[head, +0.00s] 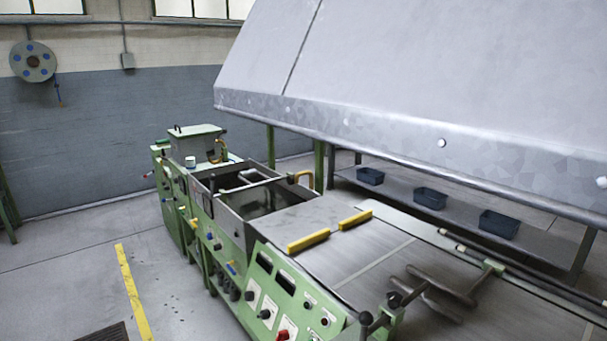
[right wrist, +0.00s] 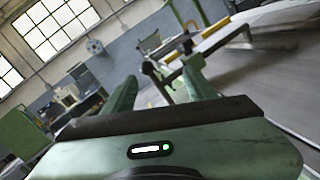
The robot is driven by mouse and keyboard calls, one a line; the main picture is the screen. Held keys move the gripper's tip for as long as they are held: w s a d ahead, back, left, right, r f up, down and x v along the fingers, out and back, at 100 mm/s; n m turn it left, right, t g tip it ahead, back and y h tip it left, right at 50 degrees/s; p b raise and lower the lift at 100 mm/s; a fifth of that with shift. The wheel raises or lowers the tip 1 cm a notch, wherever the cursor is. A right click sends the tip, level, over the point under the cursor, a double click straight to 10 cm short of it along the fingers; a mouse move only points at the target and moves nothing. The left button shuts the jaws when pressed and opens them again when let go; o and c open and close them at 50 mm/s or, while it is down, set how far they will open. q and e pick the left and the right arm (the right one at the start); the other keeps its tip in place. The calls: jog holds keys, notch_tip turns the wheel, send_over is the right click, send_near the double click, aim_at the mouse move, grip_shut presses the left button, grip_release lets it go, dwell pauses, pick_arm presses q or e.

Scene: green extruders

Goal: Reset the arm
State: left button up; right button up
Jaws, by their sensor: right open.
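My right gripper (right wrist: 161,72) shows in the right wrist view. Its two green fingers stand apart, and nothing is held between them. The green and dark wrist body fills the bottom of that view, with a small green light on it. Neither of my grippers can be made out in the head view. My left gripper is in neither view.
A green extruder machine (head: 265,285) with knobs runs along the middle of the head view. Two yellow bars (head: 308,241) lie on its flat bed. A large grey hood (head: 400,90) hangs above. Blue bins (head: 430,198) stand on a shelf behind. Floor at left is open.

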jog(key=s+d+f+m+g+h, duration=0.2)
jog(key=d+f+m+h, duration=0.25)
jog(key=m, duration=0.65)
jog(key=s+d+f+m+g+h, duration=0.25)
jog(key=f+m+h, duration=0.3)
jog(key=m, duration=0.55)
jog(key=s+a+f+m+g+y, duration=0.2)
jog(key=s+a+f+m+g, duration=0.3)
jog(key=s, duration=0.3)
jog(key=s+a+f+m+g+y, duration=0.1)
jog(key=s+a+f+m+g, duration=0.3)
jog(key=s+m, duration=0.35)
notch_tip(320, 180, down, 26)
jog(key=s+g, duration=0.2)
jog(key=s+d+f, duration=0.1)
jog(key=s+f, duration=0.7)
jog(key=s+d+f, duration=0.2)
jog(key=s+f, duration=0.6)
jog(key=s, duration=0.1)
jog(key=shift+d+n+g, duration=0.25)
jog(key=shift+n+g, duration=0.1)
jog(key=shift+n, duration=0.1)
jog(key=shift+s, duration=0.1)
